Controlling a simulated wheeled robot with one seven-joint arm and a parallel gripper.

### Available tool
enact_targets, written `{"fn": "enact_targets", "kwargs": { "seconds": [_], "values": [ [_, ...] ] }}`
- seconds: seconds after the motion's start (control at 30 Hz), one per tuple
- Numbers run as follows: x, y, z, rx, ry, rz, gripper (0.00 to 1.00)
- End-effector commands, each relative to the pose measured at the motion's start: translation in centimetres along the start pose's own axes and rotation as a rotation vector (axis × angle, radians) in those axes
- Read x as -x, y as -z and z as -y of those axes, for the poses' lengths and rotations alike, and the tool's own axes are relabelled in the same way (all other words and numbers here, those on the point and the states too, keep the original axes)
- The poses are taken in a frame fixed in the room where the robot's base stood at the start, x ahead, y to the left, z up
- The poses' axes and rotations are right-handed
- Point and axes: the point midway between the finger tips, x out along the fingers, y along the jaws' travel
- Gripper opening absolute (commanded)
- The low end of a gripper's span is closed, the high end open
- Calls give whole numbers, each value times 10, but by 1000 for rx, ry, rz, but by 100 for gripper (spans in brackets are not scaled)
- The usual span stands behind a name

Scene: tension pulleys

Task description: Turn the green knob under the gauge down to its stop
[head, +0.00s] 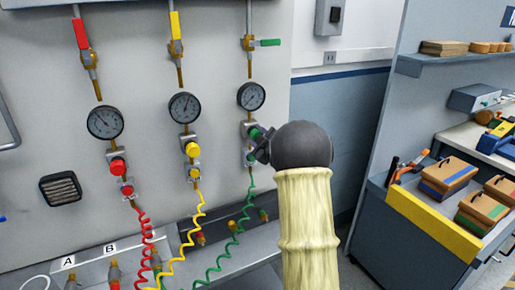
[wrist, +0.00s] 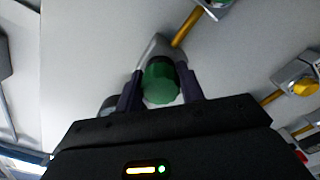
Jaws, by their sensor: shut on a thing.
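The green knob (wrist: 161,82) sits on its regulator between the two fingers of my gripper (wrist: 160,90) in the wrist view. My gripper is shut on the knob, one finger on each side. In the head view the green knob (head: 255,132) shows only in part. My gripper (head: 260,141) reaches it from the right, and my arm's dark rounded end hides some of it.
A red knob (head: 118,167) and a yellow knob (head: 192,149) sit on parallel lines to the left. Coiled red, yellow and green hoses hang below. A green lever valve (head: 265,43) is above the gauge. A workbench with wooden boxes (head: 447,173) stands at the right.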

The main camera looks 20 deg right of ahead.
Motion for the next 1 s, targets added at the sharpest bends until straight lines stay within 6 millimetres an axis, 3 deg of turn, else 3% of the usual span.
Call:
{"fn": "enact_targets", "kwargs": {
  "seconds": [0.3, 0.77, 0.8, 0.9, 1.0],
  "values": [
    [0, -1, 2, 122, 2, -1, 15],
    [0, 0, 1, 142, 4, 0, 16],
    [0, 0, 1, 142, 4, 0, 42],
    [0, 0, 1, 141, 4, 0, 60],
    [0, 0, 1, 140, 3, 0, 60]
  ]
}}
